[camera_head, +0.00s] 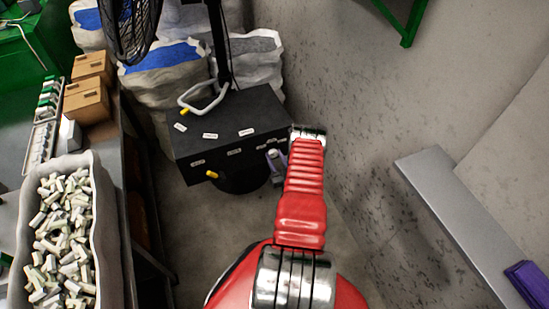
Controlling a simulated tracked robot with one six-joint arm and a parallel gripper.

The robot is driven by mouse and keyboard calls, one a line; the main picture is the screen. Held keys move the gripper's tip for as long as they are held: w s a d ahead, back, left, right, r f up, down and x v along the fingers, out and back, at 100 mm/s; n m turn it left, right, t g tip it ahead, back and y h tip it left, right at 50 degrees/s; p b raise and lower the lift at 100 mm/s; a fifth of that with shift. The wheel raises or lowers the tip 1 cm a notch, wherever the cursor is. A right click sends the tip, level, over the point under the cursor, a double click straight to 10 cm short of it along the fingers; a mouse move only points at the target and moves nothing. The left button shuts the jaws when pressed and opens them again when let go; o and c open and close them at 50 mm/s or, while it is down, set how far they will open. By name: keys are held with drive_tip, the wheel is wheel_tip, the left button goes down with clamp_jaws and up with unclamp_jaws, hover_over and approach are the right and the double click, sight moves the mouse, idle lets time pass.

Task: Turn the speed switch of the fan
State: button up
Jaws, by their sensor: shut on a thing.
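The fan has a dark caged head (130,28) at the top left and a black pole (217,45). The pole rises behind a black control box (240,115) with several small white labels on its top and front. A yellow knob (212,174) sticks out at the lower left of the box's front. My red arm reaches up from the bottom, and my small grey gripper (272,156) is at the right part of the box's front face. It is shut on what seems to be the speed switch, which the fingers hide.
Filled sacks (165,75) stand behind the box. A grey ledge (450,220) runs along the right. Floor is clear in front of the box.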

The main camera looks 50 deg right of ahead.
drive_tip(key=m, duration=0.4)
drive_tip(key=shift+m, duration=2.7)
drive_tip(key=o, duration=1)
drive_tip(key=shift+o, duration=0.2)
drive_tip(key=v, duration=1.3)
drive_tip(key=shift+s+a, duration=0.2)
drive_tip(key=shift+s, duration=0.1)
